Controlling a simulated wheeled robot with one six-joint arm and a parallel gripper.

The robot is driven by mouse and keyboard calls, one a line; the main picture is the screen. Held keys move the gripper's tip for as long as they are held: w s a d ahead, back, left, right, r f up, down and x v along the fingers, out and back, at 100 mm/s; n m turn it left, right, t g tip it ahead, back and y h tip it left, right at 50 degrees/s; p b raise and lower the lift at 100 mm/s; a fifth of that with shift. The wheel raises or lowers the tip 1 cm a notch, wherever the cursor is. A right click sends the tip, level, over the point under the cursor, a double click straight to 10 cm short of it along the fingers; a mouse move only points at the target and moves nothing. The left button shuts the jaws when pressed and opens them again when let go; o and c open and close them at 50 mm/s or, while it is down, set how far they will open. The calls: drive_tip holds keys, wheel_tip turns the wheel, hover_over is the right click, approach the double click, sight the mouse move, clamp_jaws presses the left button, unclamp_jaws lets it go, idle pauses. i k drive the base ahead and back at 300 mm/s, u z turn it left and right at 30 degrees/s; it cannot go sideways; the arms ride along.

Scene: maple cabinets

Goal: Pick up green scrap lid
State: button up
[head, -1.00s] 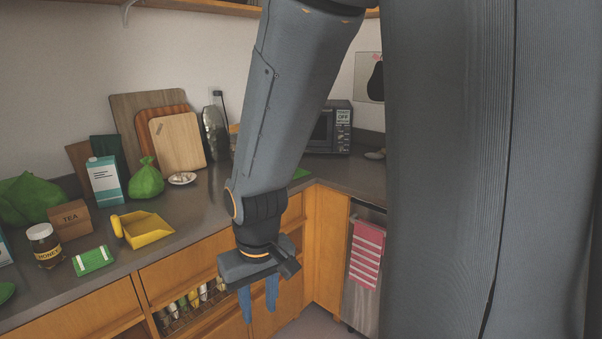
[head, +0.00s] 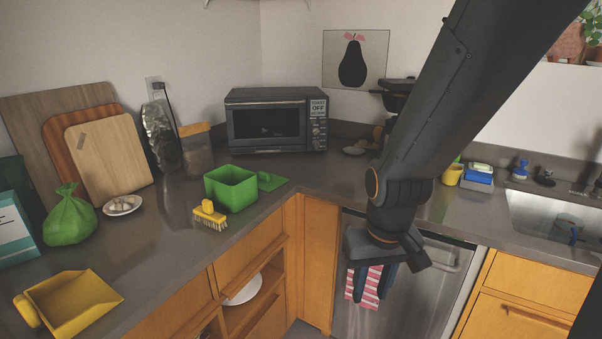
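The green scrap lid (head: 269,181) lies on the grey counter at the back corner, just right of the open green scrap bin (head: 231,188). It is a flat green piece with a small raised part on top. The bin partly hides its left side. My gripper (head: 374,290) hangs pointing down in front of the dishwasher, to the right of the lid and lower in the picture. Its two dark blue fingers are apart with nothing held between them.
A yellow brush (head: 210,216) lies in front of the bin. A toaster oven (head: 275,121) stands behind. A yellow dustpan (head: 68,303), green bag (head: 69,217) and cutting boards (head: 110,158) are at left. The sink (head: 552,218) is at right. Counter right of the lid is clear.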

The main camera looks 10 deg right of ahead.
sight(268, 182)
drive_tip(key=z, duration=0.05)
drive_tip(key=i, duration=1.2)
drive_tip(key=u, duration=0.65)
